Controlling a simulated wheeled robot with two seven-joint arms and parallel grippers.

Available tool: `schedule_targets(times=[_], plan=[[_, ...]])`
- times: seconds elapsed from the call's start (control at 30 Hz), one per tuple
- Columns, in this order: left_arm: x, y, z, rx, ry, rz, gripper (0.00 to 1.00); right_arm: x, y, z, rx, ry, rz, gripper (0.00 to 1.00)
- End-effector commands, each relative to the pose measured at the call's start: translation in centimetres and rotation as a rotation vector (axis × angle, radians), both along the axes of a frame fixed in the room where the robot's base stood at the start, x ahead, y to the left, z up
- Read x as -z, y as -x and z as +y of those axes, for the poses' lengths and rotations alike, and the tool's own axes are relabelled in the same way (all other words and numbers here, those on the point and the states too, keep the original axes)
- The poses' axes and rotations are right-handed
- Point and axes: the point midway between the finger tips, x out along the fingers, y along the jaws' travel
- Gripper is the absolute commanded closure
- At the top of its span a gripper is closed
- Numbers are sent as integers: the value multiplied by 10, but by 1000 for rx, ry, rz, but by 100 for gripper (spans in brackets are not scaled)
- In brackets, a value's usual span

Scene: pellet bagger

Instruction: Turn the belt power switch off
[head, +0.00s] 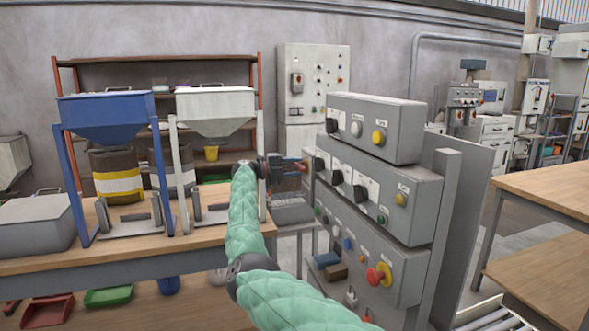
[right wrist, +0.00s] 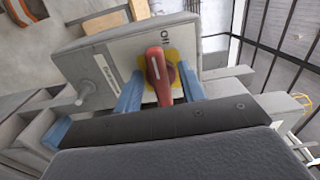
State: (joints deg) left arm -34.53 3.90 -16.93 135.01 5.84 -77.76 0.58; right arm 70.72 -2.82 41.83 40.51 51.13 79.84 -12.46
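The power switch is a red rotary handle (right wrist: 158,75) on a yellow plate, on the face of a grey box (right wrist: 97,62), in the right wrist view. The handle lies roughly up and down in that picture. In the head view my right gripper (head: 287,165) is at the left edge of the control boxes, and the switch is mostly hidden there. My left gripper is not in view.
Stacked grey control boxes (head: 375,195) with knobs and buttons stand right of my right gripper. A red mushroom button on a yellow base (head: 379,275) is on the lowest box. A bench (head: 120,255) with blue and white hoppers is left. A wooden table (head: 550,188) is right.

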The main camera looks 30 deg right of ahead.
Motion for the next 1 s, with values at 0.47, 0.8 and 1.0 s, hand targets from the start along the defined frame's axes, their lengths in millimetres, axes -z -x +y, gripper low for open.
schedule_targets(times=[0.47, 0.8, 1.0], plan=[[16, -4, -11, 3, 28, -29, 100, 4, -9, 35, -2, -1, 1, 60], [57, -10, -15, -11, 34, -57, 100, 2, -18, 73, -1, -1, 1, 60], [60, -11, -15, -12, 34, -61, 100, 2, -19, 76, 0, 0, 1, 60]])
